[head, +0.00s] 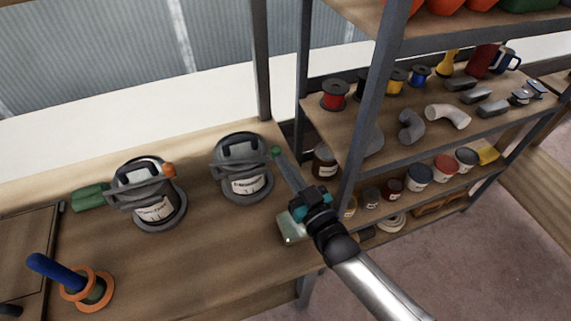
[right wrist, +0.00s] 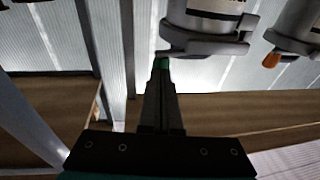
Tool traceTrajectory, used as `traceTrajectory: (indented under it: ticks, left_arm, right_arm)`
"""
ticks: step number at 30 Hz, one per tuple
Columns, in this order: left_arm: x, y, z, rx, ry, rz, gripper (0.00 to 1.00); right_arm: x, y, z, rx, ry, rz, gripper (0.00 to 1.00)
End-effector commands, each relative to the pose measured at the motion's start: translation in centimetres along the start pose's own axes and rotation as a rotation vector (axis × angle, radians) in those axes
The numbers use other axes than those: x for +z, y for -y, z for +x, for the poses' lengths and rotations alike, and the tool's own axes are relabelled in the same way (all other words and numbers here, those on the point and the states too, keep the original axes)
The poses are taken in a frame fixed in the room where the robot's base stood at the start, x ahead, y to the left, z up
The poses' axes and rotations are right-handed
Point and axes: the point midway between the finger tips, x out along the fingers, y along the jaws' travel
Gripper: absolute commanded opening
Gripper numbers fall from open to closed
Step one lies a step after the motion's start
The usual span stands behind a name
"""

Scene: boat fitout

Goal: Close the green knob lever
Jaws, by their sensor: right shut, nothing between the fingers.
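The green knob (head: 276,151) is at the right end of the lever on the right-hand grey canister (head: 243,185), which stands on the wooden bench. In the right wrist view the green knob (right wrist: 162,62) shows just beyond the fingertips, beside the canister (right wrist: 205,30). My right gripper (head: 281,158) is shut and empty, with its fingertips right at the knob; I cannot tell whether they touch. It also shows in the right wrist view (right wrist: 162,76). The far side of the lever is hidden. My left gripper is not in view.
A matching canister (head: 152,208) with an orange knob (head: 168,169) stands to the left. A blue-handled tool (head: 58,270) with an orange ring is at front left. A pale block (head: 289,228) lies under my right arm. A shelf post (head: 370,120) stands close right of the arm.

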Motion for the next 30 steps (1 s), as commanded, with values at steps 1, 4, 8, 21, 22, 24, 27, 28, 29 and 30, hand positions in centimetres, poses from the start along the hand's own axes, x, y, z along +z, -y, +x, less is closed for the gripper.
traceTrajectory:
  ticks: [1, 4, 8, 21, 22, 24, 27, 28, 29, 30]
  left_arm:
    - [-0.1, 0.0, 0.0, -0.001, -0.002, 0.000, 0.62]
    - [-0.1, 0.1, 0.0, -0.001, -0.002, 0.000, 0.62]
    - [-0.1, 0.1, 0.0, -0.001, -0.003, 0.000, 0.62]
    - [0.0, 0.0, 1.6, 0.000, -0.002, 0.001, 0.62]
    - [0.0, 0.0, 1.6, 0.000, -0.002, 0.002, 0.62]
    - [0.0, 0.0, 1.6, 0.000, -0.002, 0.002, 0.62]
    - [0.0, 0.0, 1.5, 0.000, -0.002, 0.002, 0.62]
    - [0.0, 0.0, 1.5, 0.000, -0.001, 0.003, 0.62]
    - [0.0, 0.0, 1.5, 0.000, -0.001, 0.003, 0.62]
    - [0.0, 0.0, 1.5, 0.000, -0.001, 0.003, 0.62]
  right_arm:
    - [0.0, 0.0, 0.2, 0.000, 0.000, 0.000, 0.00]
    - [0.0, 0.0, 0.2, 0.000, 0.000, 0.000, 0.00]
    - [0.0, 0.0, 0.2, 0.000, 0.000, 0.000, 0.00]
    - [0.5, -1.8, 3.3, 0.000, -0.001, -0.002, 0.00]
    - [0.6, -1.9, 3.4, 0.000, 0.000, -0.002, 0.00]
    - [0.5, -1.9, 3.6, 0.000, 0.000, -0.002, 0.00]
    - [0.5, -1.9, 3.6, 0.000, 0.000, -0.001, 0.00]
    - [0.5, -1.9, 3.6, -0.001, 0.000, -0.001, 0.00]
    - [0.4, -1.9, 3.6, -0.001, 0.000, -0.001, 0.00]
    - [0.4, -1.9, 3.6, -0.001, 0.000, -0.001, 0.00]
